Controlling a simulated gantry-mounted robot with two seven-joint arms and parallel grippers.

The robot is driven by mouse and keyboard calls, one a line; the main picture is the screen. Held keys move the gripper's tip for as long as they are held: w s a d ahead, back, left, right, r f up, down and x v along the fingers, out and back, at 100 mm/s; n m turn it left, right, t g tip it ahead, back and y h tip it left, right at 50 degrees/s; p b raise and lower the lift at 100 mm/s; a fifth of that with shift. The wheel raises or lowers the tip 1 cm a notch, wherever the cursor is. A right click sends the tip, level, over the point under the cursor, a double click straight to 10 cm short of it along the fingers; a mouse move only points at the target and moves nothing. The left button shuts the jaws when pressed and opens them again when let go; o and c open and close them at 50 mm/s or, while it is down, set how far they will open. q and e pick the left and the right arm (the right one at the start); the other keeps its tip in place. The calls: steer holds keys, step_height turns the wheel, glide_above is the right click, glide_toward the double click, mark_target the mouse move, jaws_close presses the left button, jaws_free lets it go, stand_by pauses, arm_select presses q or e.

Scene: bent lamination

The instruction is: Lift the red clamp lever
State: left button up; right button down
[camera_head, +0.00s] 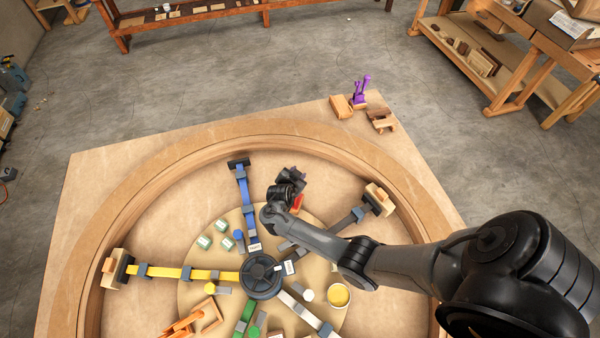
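A small red piece (298,203), which looks like part of the red clamp lever, shows beside my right wrist. The wrist and forearm hide most of what lies around it. A dark clamp arm (352,218) runs from near there out to a wooden block at the ring's right side. My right gripper (293,174) is over the upper part of the round board, just beyond the red piece. Its fingers are small and dark, and I cannot tell whether they are open or whether they touch anything. My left gripper is not in view.
A curved wooden form (170,183) rings the round board. A blue clamp arm (243,190), a yellow one (193,273) and a green one (246,313) radiate from the black hub (261,272). A yellow tub (339,295) stands right of the hub. A purple tool (361,90) stands at the far corner.

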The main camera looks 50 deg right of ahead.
steer(key=shift+w+d+r, duration=0.15)
steer(key=shift+w+r, duration=0.05)
steer(key=shift+r, duration=0.35)
steer(key=c, duration=1.1)
jaws_free()
steer(key=o, duration=0.3)
steer(key=shift+s+d+f, duration=0.1)
steer(key=shift+s+f, duration=0.1)
steer(key=shift+f, duration=0.05)
steer(key=shift+s+a+r, duration=0.1)
steer(key=shift+a+r, duration=0.2)
steer(key=shift+a, duration=0.25)
steer(key=shift+v, duration=4.9)
steer(key=shift+s+f, duration=0.15)
